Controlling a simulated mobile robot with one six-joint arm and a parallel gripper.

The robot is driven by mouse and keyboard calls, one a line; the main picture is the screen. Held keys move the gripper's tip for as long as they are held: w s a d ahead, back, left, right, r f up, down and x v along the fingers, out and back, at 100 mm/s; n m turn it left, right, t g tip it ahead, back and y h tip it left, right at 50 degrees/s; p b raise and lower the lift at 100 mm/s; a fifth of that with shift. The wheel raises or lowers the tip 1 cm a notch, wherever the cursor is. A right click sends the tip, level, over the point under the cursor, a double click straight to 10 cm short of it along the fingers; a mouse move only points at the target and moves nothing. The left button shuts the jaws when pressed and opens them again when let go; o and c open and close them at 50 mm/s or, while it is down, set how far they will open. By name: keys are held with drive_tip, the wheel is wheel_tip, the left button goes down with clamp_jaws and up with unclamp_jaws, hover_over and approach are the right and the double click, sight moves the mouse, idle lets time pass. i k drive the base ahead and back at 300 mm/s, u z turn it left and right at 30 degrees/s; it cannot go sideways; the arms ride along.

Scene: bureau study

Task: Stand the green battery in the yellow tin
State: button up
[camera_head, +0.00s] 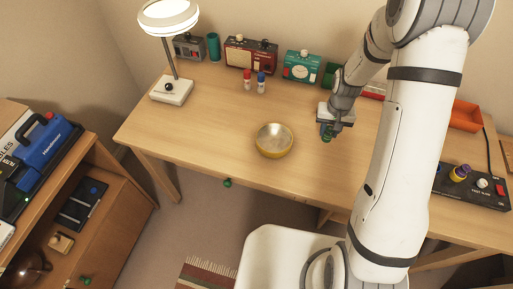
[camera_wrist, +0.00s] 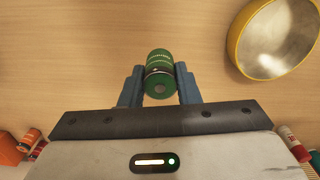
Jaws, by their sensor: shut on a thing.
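The green battery (camera_wrist: 160,65) is between the two blue fingers of my gripper (camera_wrist: 159,86) in the wrist view, with its end facing the camera. My gripper is shut on it. In the head view, my gripper (camera_head: 327,134) is over the desk, right of the yellow tin, and a bit of the green battery (camera_head: 326,138) shows below it. The yellow tin (camera_head: 262,151) is a round open bowl shape standing on the desk. Its inside looks empty. The tin also shows at the upper right of the wrist view (camera_wrist: 235,50), apart from the battery.
A lamp (camera_head: 172,92), a red radio (camera_head: 238,56) and a teal device (camera_head: 301,67) line the back. An orange tray (camera_head: 465,116) and a control box (camera_head: 480,189) are at the right. Desk around the tin is clear.

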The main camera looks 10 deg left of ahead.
sight(274, 143)
drive_tip(key=u, duration=0.1)
drive_tip(key=i, duration=0.2)
drive_tip(key=u, duration=2.15)
drive_tip(key=k, duration=0.5)
drive_tip(key=z, duration=0.7)
drive_tip(key=i, duration=0.55)
